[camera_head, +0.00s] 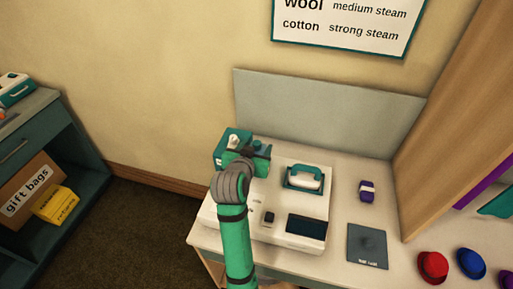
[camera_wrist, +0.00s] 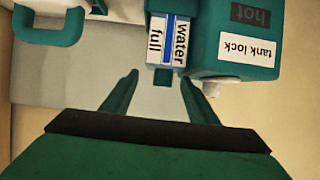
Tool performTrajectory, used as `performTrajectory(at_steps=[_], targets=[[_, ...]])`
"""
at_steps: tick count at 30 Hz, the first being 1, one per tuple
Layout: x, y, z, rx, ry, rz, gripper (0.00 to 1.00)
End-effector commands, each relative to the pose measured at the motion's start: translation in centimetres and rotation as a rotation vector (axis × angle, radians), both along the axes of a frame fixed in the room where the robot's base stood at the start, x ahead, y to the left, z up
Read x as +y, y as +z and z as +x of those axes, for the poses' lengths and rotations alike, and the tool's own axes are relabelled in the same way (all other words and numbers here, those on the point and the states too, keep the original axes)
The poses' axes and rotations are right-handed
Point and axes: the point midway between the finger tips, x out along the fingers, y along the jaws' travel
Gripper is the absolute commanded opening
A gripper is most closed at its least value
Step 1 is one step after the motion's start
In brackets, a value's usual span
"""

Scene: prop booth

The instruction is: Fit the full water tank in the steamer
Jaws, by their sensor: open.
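The steamer (camera_head: 262,218) is a white base on the table with a dark panel at its front and a teal-handled iron (camera_head: 304,178) on top. A teal housing (camera_head: 229,146) stands at its back left; in the wrist view the housing (camera_wrist: 205,52) is labelled "tank lock" and "hot". The water tank (camera_wrist: 180,52), labelled "water full", sits right beside the housing; whether it is fully seated I cannot tell. My gripper (camera_wrist: 160,78) is open, its fingers straddling the line of the tank's near end without visibly gripping it. In the head view my wrist hides most of the tank.
A purple-banded item (camera_head: 367,190) and a grey mat (camera_head: 367,246) lie right of the steamer. Red (camera_head: 432,266) and blue (camera_head: 471,263) hats are at the front right. A grey back panel (camera_head: 330,112) and a wooden partition (camera_head: 450,130) bound the table.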

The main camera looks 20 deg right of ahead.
Motion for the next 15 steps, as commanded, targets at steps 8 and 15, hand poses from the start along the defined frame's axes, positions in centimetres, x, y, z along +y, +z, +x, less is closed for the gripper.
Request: performTrajectory(at_steps=[8,15], targets=[[1.8,-2.5,-0.9,0.069,0.024,0.017,0.67],[3.8,0.4,-4.0,0.043,0.024,0.009,0.67]])
